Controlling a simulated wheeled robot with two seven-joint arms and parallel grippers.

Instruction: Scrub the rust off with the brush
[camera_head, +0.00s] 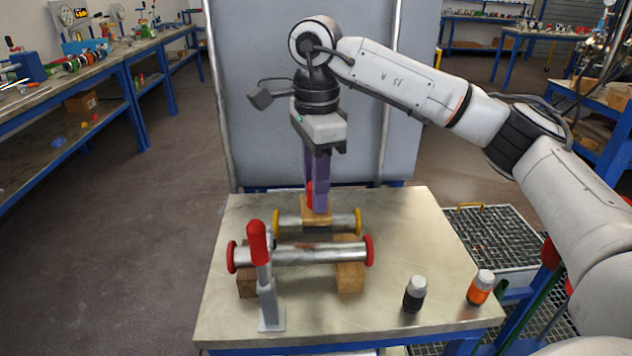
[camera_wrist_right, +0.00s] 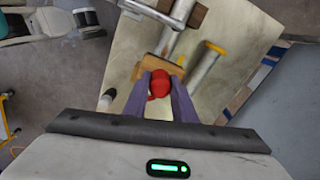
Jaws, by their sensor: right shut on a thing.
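My right gripper (camera_head: 318,200) has purple fingers pointing down and is shut on the red knob of the brush (camera_head: 316,215), a wooden block. The wrist view shows the red knob (camera_wrist_right: 160,83) between the fingers and the wooden block (camera_wrist_right: 150,68) beyond. The brush is over the middle of the rear vessel (camera_head: 343,220), a metal pipe with yellow end flanges; the bristles and exact contact are hard to see. In front lies a metal vessel with red flanges (camera_head: 300,256) on wooden blocks, with a brownish patch along its top. My left gripper is not in view.
A red-handled grey fixture (camera_head: 266,285) stands upright in front of the front vessel. A black bottle (camera_head: 414,295) and an orange bottle (camera_head: 481,287) stand at the right of the table (camera_head: 225,318). A grated cart (camera_head: 490,235) adjoins the right side.

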